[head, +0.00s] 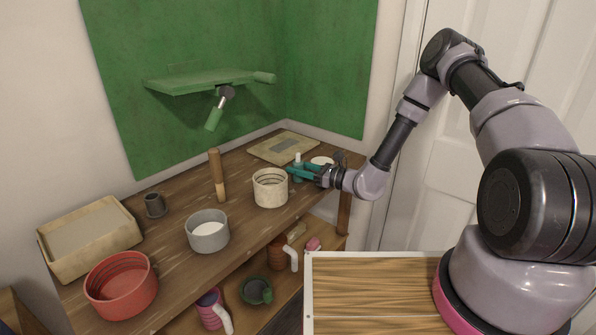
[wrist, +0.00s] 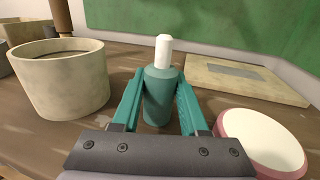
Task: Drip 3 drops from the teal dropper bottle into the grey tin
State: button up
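The teal dropper bottle (wrist: 160,95) with a white cap stands upright on the wooden rack top; in the head view its white top shows just behind my gripper. My gripper (head: 296,172) reaches in from the right, low over the rack top. Its teal fingers (wrist: 160,88) are apart, one on each side of the bottle, with a thin gap visible at the left; contact on the right cannot be told. The grey tin (head: 208,234), round and open with a pale inside, stands near the rack's front edge, left of the gripper.
A cream round tin (head: 270,190) stands between gripper and grey tin. A wooden post (head: 217,178) rises behind. A red tin (head: 121,290), a dark cup (head: 155,205) and a beige tray (head: 90,245) are further left. A pink-rimmed dish (wrist: 262,145) is right of the bottle.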

grip_shut()
jog(key=shift+r, duration=0.1)
notch_tip(320, 180, up, 10)
jog(key=shift+f, duration=0.1)
dwell(0.4)
